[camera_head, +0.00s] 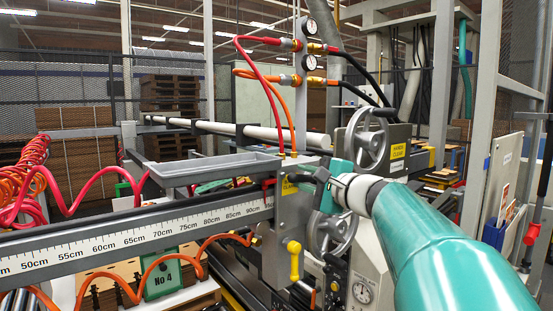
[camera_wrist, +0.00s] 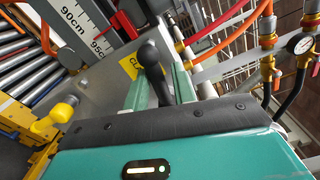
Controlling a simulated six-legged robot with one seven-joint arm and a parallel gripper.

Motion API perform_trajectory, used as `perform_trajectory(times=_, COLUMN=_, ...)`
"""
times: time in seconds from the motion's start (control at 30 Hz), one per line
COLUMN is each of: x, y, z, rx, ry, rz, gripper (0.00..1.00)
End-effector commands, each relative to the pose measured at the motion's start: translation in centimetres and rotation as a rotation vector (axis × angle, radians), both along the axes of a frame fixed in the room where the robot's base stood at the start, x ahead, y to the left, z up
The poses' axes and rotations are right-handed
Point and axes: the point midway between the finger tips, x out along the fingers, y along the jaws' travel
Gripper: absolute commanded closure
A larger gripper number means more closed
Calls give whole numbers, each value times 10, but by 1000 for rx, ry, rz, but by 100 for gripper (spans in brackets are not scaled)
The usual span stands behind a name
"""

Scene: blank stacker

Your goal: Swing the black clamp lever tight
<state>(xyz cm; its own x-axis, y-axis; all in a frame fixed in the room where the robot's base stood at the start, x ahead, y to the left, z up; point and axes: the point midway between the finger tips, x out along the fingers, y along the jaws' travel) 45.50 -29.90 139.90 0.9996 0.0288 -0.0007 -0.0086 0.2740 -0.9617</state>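The black clamp lever (camera_wrist: 151,58) shows in the wrist view as a rounded black handle in front of a yellow label (camera_wrist: 130,66), part of whose lettering is hidden. In the head view the lever (camera_head: 301,178) is a small dark bar beside the grey upright plate, partly covered by my gripper. My gripper (camera_wrist: 160,78) has its two teal fingers apart, with the lever's handle between them; whether either finger touches it I cannot tell. In the head view my gripper (camera_head: 322,188) is at the lever, right of the yellow label (camera_head: 289,187).
A grey handwheel (camera_head: 368,140) stands behind my arm, and another (camera_head: 334,232) is below my gripper. A yellow-handled valve (camera_head: 294,258) hangs lower left. The ruler rail (camera_head: 130,237) runs left. Red and orange hoses with gauges (camera_head: 309,62) rise above.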

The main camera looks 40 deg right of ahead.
Motion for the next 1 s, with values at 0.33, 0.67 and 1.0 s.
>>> perform_trajectory(times=0.33, x=-1, y=-11, z=19, rx=387, ry=9, rz=-3, gripper=75)
perform_trajectory(times=0.67, x=0, y=-25, z=32, rx=770, ry=21, rz=-2, gripper=75)
perform_trajectory(times=1.0, x=1, y=-46, z=37, rx=1180, ry=33, rz=-3, gripper=75)
